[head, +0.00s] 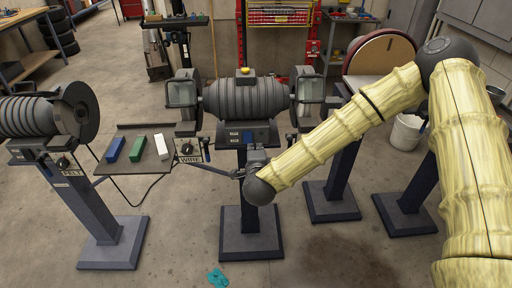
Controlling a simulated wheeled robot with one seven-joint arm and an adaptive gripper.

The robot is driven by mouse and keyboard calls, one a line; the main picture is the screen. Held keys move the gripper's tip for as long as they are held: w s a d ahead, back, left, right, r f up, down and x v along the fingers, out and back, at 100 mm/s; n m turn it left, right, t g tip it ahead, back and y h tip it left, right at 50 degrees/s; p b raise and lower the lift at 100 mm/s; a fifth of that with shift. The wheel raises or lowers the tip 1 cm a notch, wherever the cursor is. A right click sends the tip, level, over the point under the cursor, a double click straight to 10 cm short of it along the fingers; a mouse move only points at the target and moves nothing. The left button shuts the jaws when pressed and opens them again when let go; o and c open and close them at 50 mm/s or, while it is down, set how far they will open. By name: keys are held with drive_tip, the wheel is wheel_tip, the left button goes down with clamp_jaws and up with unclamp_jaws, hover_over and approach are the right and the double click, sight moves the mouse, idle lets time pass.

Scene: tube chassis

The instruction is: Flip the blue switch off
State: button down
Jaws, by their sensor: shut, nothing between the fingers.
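My arm reaches in from the right, and my gripper (241,174) is at its far end, low in front of the middle grinder (250,98). The gripper is small and partly hidden by my wrist; it looks shut and empty. It is just below the grinder's dark front panel (247,134), which carries small labels or controls. I cannot make out a blue switch for certain, nor its position. A round dark knob (187,148) sits beside a "WIRE" label to the left. I cannot tell whether my gripper touches anything.
A dark tray (128,164) left of the gripper holds a blue bar (115,149), a green bar (138,148) and a white bar (162,146). A second machine (40,116) stands at far left. A disc sander (383,55) and white bucket (406,131) are at right.

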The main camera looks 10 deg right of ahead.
drive_tip(key=shift+r+b+v, duration=0.15)
drive_tip(key=shift+r+v, duration=0.05)
drive_tip(key=shift+v, duration=1.05)
drive_tip(key=shift+r+b+v, duration=0.15)
drive_tip(key=shift+r+v, duration=0.05)
drive_tip(key=shift+v, duration=1)
drive_tip(key=shift+w, duration=0.15)
drive_tip(key=s+d+f+n+g+y, duration=0.15)
drive_tip(key=s+f+n+g, duration=0.3)
drive_tip(key=s+f, duration=0.6)
drive_tip(key=s+f+n+g+y, duration=0.25)
drive_tip(key=s+f+n, duration=0.4)
drive_tip(key=f, duration=0.65)
drive_tip(key=s+d+f+n+g+h, duration=0.1)
drive_tip(key=s+d+f+n+g, duration=0.1)
drive_tip(key=s, duration=0.5)
drive_tip(key=s+d+f+n+g+h, duration=0.1)
drive_tip(key=s+d+f+n+g, duration=0.1)
drive_tip(key=s+d, duration=0.5)
drive_tip(key=s+d+f+n+g+h, duration=0.1)
drive_tip(key=s+d+f+n+g, duration=0.2)
drive_tip(key=s, duration=0.6)
wheel_tip(320, 180, down, 3)
drive_tip(key=shift+d+f+g, duration=0.1)
drive_tip(key=shift+d+g, duration=0.4)
drive_tip(key=shift+d, duration=0.55)
